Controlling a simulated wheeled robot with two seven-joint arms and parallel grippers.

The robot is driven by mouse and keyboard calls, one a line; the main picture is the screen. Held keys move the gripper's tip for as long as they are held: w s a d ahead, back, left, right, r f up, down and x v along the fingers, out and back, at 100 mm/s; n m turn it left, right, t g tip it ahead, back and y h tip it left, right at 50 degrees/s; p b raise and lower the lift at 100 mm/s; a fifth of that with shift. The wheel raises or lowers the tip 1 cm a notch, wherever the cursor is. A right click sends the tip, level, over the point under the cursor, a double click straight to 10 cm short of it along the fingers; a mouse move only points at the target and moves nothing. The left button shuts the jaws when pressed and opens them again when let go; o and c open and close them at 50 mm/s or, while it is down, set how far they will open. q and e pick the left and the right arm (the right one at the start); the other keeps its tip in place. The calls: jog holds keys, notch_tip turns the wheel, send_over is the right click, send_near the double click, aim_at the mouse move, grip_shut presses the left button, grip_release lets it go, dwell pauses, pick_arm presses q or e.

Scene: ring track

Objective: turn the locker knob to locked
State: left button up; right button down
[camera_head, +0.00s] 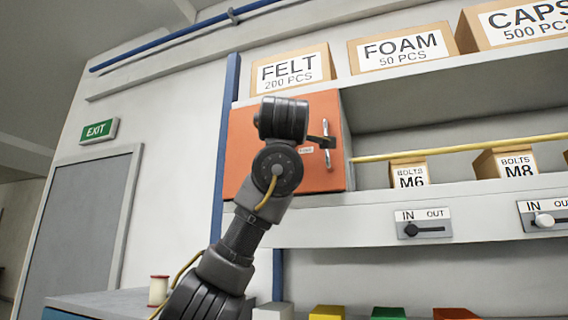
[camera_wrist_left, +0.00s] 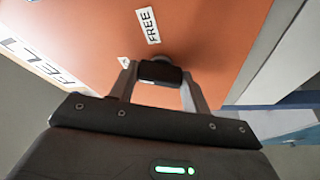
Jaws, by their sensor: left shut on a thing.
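The orange locker (camera_head: 240,150) stands at the left end of the shelf unit, its door closed. Its dark knob (camera_wrist_left: 161,73) shows in the left wrist view between my fingers, its bar lying crosswise from finger to finger. My left gripper (camera_wrist_left: 160,80) is shut on the knob; it also shows in the head view (camera_head: 318,141), where it hides the knob. A white FREE label (camera_wrist_left: 148,26) is on the door beside the knob. A second small label (camera_wrist_left: 124,62) is mostly hidden by a finger. My right gripper is out of view.
IN/OUT sliders (camera_head: 424,230) sit below. A FELT box (camera_head: 290,72) stands on top.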

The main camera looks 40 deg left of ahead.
pick_arm(q)
jog(key=n+g, duration=0.1)
jog(key=n, duration=0.1)
jog(key=n+g+b, duration=0.1)
jog(key=n, duration=0.2)
jog(key=shift+r+h, duration=0.15)
jog(key=shift+h, duration=0.25)
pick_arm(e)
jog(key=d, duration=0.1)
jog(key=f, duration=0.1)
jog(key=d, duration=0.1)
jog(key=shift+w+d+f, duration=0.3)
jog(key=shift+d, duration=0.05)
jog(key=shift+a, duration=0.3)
pick_arm(q)
jog(key=o, duration=1)
jog(key=shift+c, duration=0.2)
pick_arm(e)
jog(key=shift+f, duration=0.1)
